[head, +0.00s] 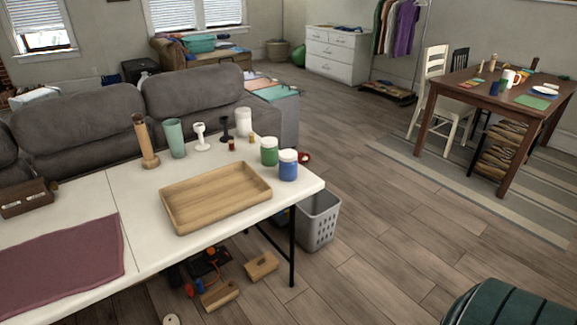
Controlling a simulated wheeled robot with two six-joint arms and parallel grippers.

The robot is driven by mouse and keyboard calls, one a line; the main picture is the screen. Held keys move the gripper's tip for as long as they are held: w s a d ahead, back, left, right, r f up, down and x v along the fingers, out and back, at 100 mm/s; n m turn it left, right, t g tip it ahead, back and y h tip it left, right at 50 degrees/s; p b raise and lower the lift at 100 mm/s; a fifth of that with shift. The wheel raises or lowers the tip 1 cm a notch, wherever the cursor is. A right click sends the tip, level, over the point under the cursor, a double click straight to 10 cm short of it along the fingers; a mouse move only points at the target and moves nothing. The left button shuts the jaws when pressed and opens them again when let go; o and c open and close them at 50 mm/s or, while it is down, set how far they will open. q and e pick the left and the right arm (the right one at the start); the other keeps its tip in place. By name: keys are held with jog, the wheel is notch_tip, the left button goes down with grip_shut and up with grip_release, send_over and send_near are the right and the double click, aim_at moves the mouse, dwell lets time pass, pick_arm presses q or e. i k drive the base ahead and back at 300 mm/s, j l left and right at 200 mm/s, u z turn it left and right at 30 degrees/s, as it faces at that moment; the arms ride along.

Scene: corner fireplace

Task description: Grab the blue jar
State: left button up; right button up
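The blue jar (288,166) has a white lid and stands upright at the right end of the white table (82,190). A green jar (268,152) with a white lid stands just behind it to the left. A red item (305,157), partly hidden, is beside the blue jar on the right. A wooden tray (216,224) lies in front and to the left of the blue jar. Neither of my grippers shows in the head view.
Behind the tray stand a wooden cylinder (145,142), a green tumbler (175,138), a white holder (201,138) and a white canister (243,122). A grey basket (319,222) is on the floor by the table's right end.

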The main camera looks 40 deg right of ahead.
aim_at(287, 171)
jog(key=i+l, duration=0.1)
jog(key=l, duration=0.3)
jog(key=l+z, duration=0.1)
jog(key=l, duration=0.3)
jog(key=i+l, duration=0.15)
jog(key=l, duration=0.25)
jog(key=i+l, duration=0.1)
jog(key=l, duration=0.3)
jog(key=l+z, duration=0.1)
jog(key=l, duration=0.3)
jog(key=i, duration=0.05)
